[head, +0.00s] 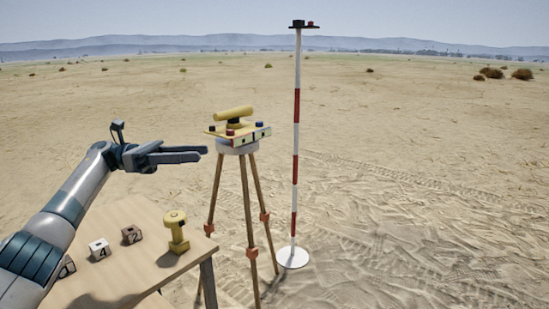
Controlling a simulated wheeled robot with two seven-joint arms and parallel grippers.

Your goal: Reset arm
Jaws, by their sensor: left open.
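My left arm comes in from the left above the wooden table (125,215). Its gripper (205,152) is open and empty, pointing right, with its fingertips left of the yellow instrument on the tripod. No contact with the instrument is visible. My right gripper is not in view.
A yellow artifact (176,232) stands upright near the table's right edge, with numbered cubes (132,234) to its left. The yellow instrument (233,117) tops a wooden tripod (245,200). A red and white pole (295,150) stands on a white base (292,257). Open sand lies right.

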